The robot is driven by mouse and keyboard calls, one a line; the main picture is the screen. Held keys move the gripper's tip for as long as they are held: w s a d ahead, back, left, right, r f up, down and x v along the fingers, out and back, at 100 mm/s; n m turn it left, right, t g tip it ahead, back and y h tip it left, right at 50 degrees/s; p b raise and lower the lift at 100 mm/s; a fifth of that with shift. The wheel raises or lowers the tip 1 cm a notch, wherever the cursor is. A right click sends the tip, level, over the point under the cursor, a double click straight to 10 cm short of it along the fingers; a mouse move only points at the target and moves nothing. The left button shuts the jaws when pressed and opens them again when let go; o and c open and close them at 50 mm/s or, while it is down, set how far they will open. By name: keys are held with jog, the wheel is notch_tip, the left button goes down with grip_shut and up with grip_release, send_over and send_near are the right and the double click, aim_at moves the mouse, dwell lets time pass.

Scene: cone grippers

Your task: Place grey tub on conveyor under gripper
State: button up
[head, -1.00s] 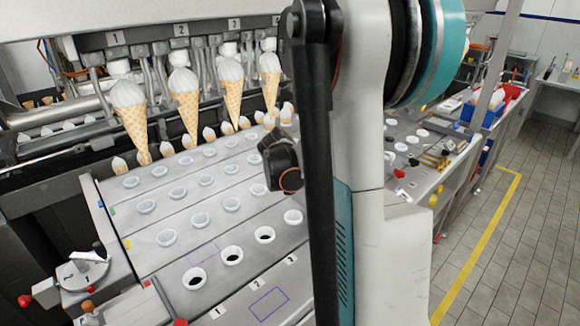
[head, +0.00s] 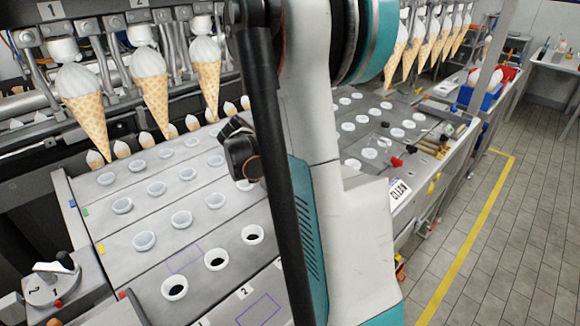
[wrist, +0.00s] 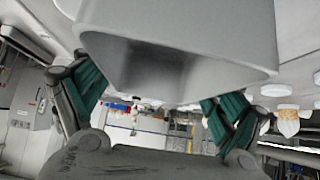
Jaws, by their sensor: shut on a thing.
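The grey tub (wrist: 180,35) fills the top middle of the wrist view, close to the camera. My gripper (wrist: 155,88) is shut on it, with green-padded fingers on its left and right sides. The tub does not show in the head view, where my arm hides the middle. The conveyor (head: 130,180) is a light grey slatted surface with rows of white cups, left of my arm. Ice cream cones hang above its far edge from the machine's numbered metal grippers (head: 185,28). Purple rectangles are drawn on the conveyor.
A lever dial (head: 55,282) stands at the conveyor's near left corner. Another cup surface (head: 360,125) and a row of cones (head: 430,40) lie right of my arm. A blue bin (head: 478,97) stands farther back. The tiled floor (head: 480,240) at right is clear.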

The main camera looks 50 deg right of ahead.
jog(key=shift+a+r, duration=0.1)
jog(key=o, duration=1.1)
jog(key=shift+c, duration=0.2)
jog(key=shift+r, duration=0.1)
jog(key=a+p, duration=0.1)
jog(key=a, duration=0.3)
jog(key=w+a+p, duration=0.1)
jog(key=a, duration=0.3)
jog(key=a+p, duration=0.1)
jog(key=a, duration=0.3)
jog(key=shift+w+a+r, duration=0.2)
jog(key=shift+a+r, duration=0.15)
jog(key=shift+a, duration=0.05)
